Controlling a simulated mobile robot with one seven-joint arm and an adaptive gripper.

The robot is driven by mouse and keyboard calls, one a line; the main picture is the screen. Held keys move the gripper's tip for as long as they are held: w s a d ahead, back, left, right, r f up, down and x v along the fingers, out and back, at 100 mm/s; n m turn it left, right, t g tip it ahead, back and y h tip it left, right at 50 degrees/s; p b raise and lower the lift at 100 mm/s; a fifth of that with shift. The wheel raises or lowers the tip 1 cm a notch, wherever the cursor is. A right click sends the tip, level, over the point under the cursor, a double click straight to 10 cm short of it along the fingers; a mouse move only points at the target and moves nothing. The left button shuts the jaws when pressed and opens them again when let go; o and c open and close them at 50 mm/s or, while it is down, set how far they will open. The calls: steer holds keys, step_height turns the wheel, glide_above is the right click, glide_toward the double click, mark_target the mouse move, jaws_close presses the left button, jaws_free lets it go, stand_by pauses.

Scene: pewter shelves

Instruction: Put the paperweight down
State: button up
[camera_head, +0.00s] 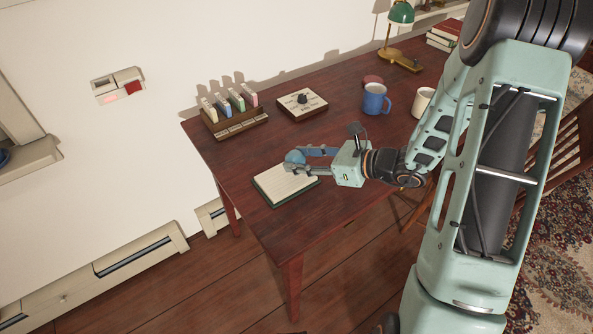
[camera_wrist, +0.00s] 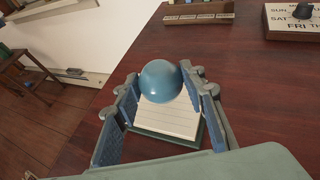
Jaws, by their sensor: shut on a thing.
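The paperweight is a smooth blue dome (camera_head: 294,157). It also shows in the wrist view (camera_wrist: 160,82), between the fingertips. My gripper (camera_head: 297,160) is shut on it, with a finger at each side; the fingers show in the wrist view (camera_wrist: 160,92) too. The paperweight is over a cream notepad with lined paper and a dark green edge (camera_head: 284,189), which also shows in the wrist view (camera_wrist: 168,122). I cannot tell whether the paperweight touches the paper.
The notepad lies on a dark red wooden desk (camera_head: 340,205). Behind stand a wooden card holder (camera_head: 235,126) and a day dial board (camera_head: 302,104). A blue mug (camera_head: 374,99), a cream mug (camera_head: 422,102) and a green lamp (camera_head: 401,14) stand rightward. The desk's front right is clear.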

mark_target(297, 176)
steer(key=shift+w+a+f, duration=0.2)
steer(key=shift+a+f, duration=0.1)
steer(key=shift+f, duration=0.05)
steer(key=shift+w+a+f+b, duration=0.1)
steer(key=shift+f+b, duration=0.1)
steer(key=shift+f, duration=0.7)
steer(key=shift+w+a+f+b, duration=0.1)
steer(key=shift+f+b, duration=0.05)
steer(key=shift+f, duration=0.75)
steer(key=shift+f, duration=0.25)
steer(key=o, duration=1.3)
steer(key=shift+r, duration=0.1)
steer(key=shift+r, duration=0.1)
